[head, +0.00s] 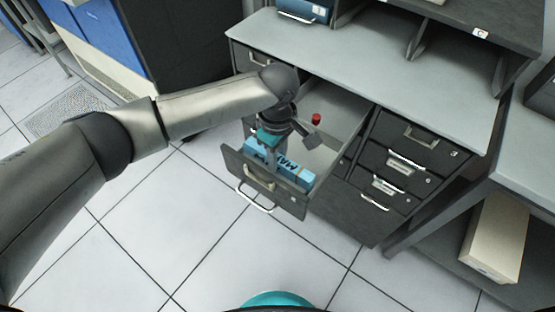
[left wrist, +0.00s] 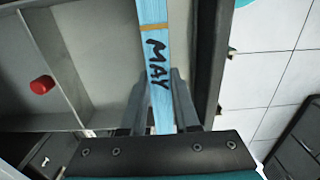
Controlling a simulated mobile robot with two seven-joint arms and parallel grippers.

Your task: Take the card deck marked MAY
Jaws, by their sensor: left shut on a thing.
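The card deck marked MAY (head: 293,173) is a long blue block in the front of an open drawer (head: 240,162). In the left wrist view, the blue deck (left wrist: 156,60) shows black MAY lettering and a tan band across it. My left gripper (head: 270,155) reaches down into the drawer from above. In the left wrist view its two fingers (left wrist: 160,108) stand on either side of the deck, shut on it. Part of the deck is hidden behind the gripper in the head view. My right gripper is not in view.
A small red object (head: 316,119) lies farther back in the drawer, beyond a divider. Closed drawers (head: 408,140) stand to the right, under the grey desktop (head: 385,65). A cream box (head: 496,238) sits on a low shelf at right. The tiled floor in front is clear.

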